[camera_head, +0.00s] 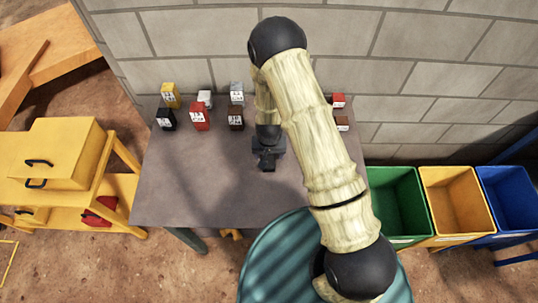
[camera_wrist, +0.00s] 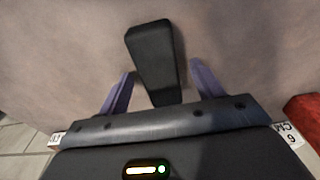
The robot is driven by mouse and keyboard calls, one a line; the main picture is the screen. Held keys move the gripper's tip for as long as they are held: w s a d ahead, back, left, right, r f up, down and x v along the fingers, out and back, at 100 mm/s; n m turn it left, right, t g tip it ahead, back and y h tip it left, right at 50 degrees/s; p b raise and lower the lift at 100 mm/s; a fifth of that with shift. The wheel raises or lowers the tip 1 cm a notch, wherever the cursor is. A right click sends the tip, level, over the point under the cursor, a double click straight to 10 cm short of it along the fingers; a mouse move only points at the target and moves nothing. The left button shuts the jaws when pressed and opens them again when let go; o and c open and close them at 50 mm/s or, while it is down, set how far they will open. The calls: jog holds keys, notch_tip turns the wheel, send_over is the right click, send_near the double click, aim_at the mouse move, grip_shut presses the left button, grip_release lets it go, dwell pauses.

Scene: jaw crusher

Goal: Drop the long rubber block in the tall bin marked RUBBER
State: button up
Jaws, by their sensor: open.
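A long black block (camera_wrist: 153,60) lies on the grey table top in the wrist view, its near end between my gripper's (camera_wrist: 161,70) two purple fingers. The fingers are spread, with a gap on each side of the block. In the head view my gripper (camera_head: 267,150) points down over the middle of the table; I cannot tell the block from the dark gripper parts there. Three open bins stand right of the table: green (camera_head: 422,215), yellow (camera_head: 438,210) and blue (camera_head: 490,212). White labels show on their fronts, but I cannot read them or find RUBBER.
The grey table (camera_head: 180,185) has several small labelled blocks along its back, such as a red one (camera_head: 198,118) and a black one (camera_head: 166,120). A red thing (camera_wrist: 304,115) is at the wrist view's right. A yellow cabinet (camera_head: 60,150) stands left; a block wall is behind.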

aim_at(269, 156)
jog(key=shift+f, duration=0.1)
dwell(0.4)
jog(key=c, duration=1.3)
jog(key=shift+o, duration=0.2)
jog(key=shift+r, duration=0.2)
notch_tip(269, 156, up, 10)
jog(key=b, duration=0.2)
jog(key=shift+f+b, duration=0.15)
jog(key=shift+b, duration=0.15)
